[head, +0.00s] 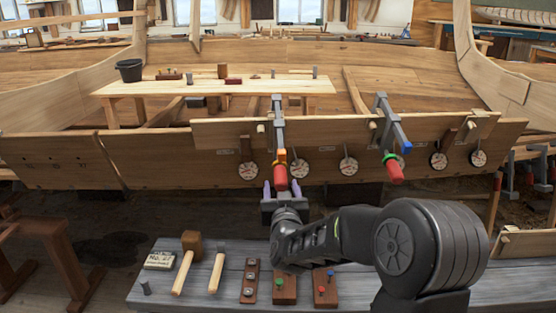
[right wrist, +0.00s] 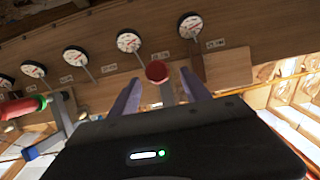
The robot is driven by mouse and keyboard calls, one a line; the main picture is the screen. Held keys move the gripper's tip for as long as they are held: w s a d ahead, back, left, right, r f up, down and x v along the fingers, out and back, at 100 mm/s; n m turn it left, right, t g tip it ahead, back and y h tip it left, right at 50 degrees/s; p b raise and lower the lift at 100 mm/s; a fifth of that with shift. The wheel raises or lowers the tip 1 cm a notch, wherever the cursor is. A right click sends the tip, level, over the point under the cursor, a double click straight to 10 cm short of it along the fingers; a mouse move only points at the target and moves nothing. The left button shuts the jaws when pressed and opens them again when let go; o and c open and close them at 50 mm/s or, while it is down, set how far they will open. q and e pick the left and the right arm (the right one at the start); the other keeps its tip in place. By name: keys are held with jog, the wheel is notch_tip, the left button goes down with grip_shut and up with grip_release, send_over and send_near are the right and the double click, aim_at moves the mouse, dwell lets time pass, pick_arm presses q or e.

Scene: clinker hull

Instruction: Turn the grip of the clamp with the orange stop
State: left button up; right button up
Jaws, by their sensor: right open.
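The clamp with the orange stop (head: 281,154) hangs on the hull's upper plank, its grey bar (head: 278,118) pointing toward me. Its red grip (head: 280,178) is at the lower end, below the stop. My right gripper (head: 282,189) is open, with its purple fingers on either side of the grip's end. In the right wrist view the round end of the red grip (right wrist: 157,71) shows between the open fingers (right wrist: 161,82); I cannot tell whether they touch it. My left gripper is not in view.
A second clamp (head: 390,122) with a blue end and a green ring hangs to the right. Several round dials (head: 348,166) line the plank (head: 220,165). A grey bench (head: 220,302) below holds a mallet (head: 188,260) and small blocks.

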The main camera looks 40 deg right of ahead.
aim_at(280, 171)
jog(key=shift+w+d+r, duration=0.15)
jog(key=shift+w+d, duration=0.1)
jog(key=shift+x, duration=3.9)
jog(key=shift+c, duration=0.5)
grip_shut()
